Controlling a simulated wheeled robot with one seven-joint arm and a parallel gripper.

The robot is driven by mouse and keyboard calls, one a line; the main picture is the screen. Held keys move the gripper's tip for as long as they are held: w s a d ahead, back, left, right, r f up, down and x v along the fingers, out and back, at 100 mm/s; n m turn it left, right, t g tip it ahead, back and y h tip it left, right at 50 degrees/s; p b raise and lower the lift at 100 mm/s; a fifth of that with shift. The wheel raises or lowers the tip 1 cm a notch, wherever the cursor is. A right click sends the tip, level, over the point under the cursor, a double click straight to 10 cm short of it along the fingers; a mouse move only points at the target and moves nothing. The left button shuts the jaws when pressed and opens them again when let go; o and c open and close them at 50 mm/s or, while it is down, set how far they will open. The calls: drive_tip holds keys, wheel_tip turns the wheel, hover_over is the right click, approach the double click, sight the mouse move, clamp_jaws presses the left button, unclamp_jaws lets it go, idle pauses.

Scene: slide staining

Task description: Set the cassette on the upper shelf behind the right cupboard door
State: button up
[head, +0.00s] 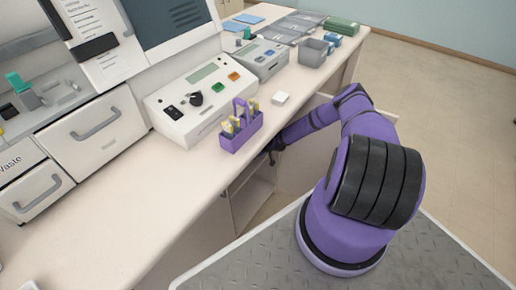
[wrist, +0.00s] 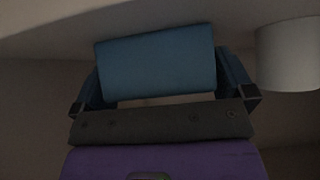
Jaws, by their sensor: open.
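A blue block that looks like the cassette (wrist: 157,65) sits between the two fingers of my gripper (wrist: 160,78) in the wrist view. The fingers stand apart at its left and right sides; I cannot tell whether they touch it. What lies under the block is hidden. In the head view my gripper (head: 270,152) reaches past the counter's front edge, at the open cupboard (head: 252,192) below. The cassette does not show there. The cupboard's shelves are mostly hidden by the counter and my arm.
A pale cylinder (wrist: 290,55) stands close to the right of my gripper inside the dark space. The counter overhangs the cupboard.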

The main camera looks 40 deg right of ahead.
drive_tip(key=v, duration=1.2)
